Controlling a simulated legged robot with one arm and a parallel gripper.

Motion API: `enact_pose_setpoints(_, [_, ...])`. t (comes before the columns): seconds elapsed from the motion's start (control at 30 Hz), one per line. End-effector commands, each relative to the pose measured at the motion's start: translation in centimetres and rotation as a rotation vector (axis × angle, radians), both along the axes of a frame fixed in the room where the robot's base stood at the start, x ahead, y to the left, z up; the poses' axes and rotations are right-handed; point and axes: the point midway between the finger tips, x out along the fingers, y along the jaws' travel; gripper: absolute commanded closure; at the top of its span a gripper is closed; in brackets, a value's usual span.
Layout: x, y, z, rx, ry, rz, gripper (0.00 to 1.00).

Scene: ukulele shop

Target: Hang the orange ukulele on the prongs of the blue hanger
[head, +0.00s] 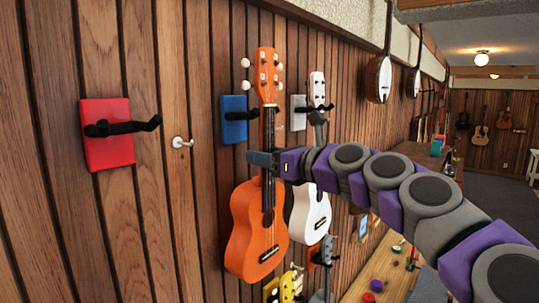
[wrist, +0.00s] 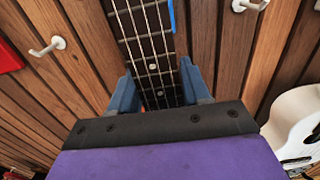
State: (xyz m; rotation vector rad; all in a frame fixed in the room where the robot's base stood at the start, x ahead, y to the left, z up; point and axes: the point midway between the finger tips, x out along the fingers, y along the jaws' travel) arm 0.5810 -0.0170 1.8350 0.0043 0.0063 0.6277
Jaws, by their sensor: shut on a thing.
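The orange ukulele (head: 258,226) is upright in front of the plank wall in the head view. My gripper (head: 264,160) is shut on its neck, just above the body. In the wrist view the dark fretboard and strings (wrist: 147,35) run between my two blue fingertips (wrist: 161,90). The blue hanger (head: 234,118) is on the wall behind the ukulele's upper neck, and its dark prongs reach toward the neck below the headstock. Whether the neck is between the prongs or in front of them cannot be told. A sliver of blue shows beside the neck in the wrist view.
A red hanger (head: 106,132) with black prongs and a white hook (head: 182,142) are to the left. A white ukulele (head: 308,212) hangs close on the right from a white hanger (head: 298,112). A yellow ukulele (head: 286,288) is below. Banjos (head: 379,76) hang further right.

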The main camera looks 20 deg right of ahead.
Motion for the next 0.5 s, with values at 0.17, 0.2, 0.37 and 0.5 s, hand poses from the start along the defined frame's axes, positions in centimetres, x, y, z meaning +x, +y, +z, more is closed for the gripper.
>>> enact_pose_setpoints(0.17, [0.51,0.41,0.02,0.0,0.001,-0.001,1.0])
enact_pose_setpoints(0.2, [0.53,0.47,-0.01,-0.001,0.001,-0.001,1.0])
enact_pose_setpoints(0.37, [0.57,0.64,-0.08,-0.001,0.002,-0.001,1.0])
enact_pose_setpoints(0.5, [0.61,0.79,-0.13,-0.002,0.002,0.0,1.0])
